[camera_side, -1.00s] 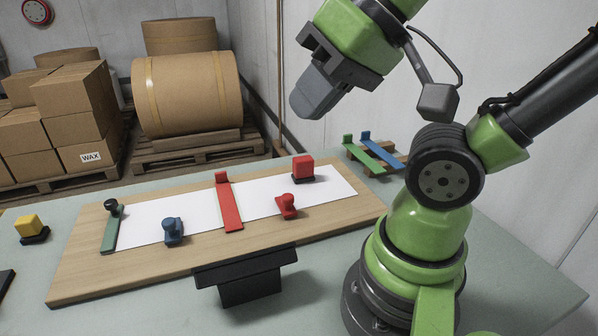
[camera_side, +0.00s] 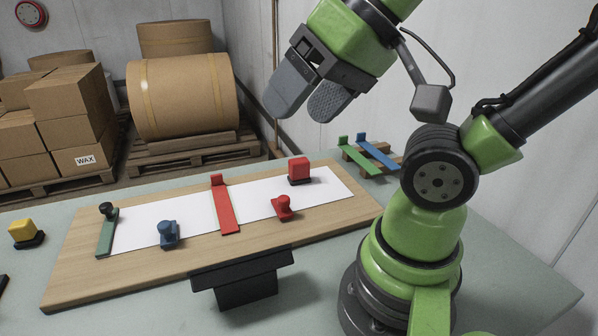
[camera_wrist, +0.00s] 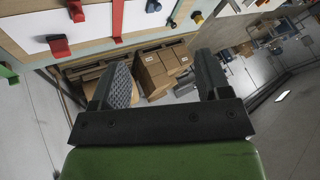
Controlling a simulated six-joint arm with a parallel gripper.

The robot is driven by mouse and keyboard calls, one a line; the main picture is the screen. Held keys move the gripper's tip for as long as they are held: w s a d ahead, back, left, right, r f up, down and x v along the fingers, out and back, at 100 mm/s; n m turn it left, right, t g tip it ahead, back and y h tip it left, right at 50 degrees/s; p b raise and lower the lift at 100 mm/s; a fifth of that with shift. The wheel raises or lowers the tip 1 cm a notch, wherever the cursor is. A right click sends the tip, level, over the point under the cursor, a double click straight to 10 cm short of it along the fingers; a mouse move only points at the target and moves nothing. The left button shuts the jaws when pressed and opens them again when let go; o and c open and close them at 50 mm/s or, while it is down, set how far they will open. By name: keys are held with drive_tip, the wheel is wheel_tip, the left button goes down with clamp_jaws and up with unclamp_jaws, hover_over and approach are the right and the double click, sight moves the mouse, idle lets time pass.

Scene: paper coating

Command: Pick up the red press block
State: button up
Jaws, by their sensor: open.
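The red block on a dark base (camera_side: 299,169) stands on the white paper near the board's far edge; it also shows at the upper left of the wrist view (camera_wrist: 58,46). A smaller red knobbed piece (camera_side: 284,207) sits nearer the front edge and shows in the wrist view (camera_wrist: 75,11). My gripper (camera_side: 301,112) is open and empty, high above the board's far right part and clear of both red pieces. Its two grey fingers are spread in the wrist view (camera_wrist: 163,68).
A red strip (camera_side: 225,208) and a green strip (camera_side: 106,235) lie across the paper (camera_side: 190,212), with a blue knobbed piece (camera_side: 168,236) between them. A yellow block (camera_side: 24,231) stands left of the board. Green and blue strips (camera_side: 373,150) rest on a rack behind.

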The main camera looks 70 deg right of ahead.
drive_tip(key=w+d+m+g+h, duration=0.2)
drive_tip(key=w+d+m+g, duration=0.1)
drive_tip(key=w+d+m, duration=0.5)
drive_tip(key=m+g+h, duration=0.1)
drive_tip(key=m+g, duration=0.4)
drive_tip(key=m, duration=1)
hover_over(300, 171)
drive_tip(key=w, duration=0.1)
drive_tip(key=f, duration=1.8)
drive_tip(key=shift+w+d+f, duration=0.2)
drive_tip(key=shift+d+f, duration=0.05)
drive_tip(key=shift+f, duration=0.1)
drive_tip(key=shift+m+g, duration=0.3)
drive_tip(key=shift+m, duration=0.1)
drive_tip(key=f, duration=0.4)
drive_tip(key=shift+s+d+f, duration=0.25)
drive_tip(key=shift+s+d, duration=0.05)
drive_tip(key=f, duration=0.5)
drive_tip(key=shift+d+f, duration=0.25)
drive_tip(key=shift+f, duration=0.1)
drive_tip(key=shift+c, duration=0.2)
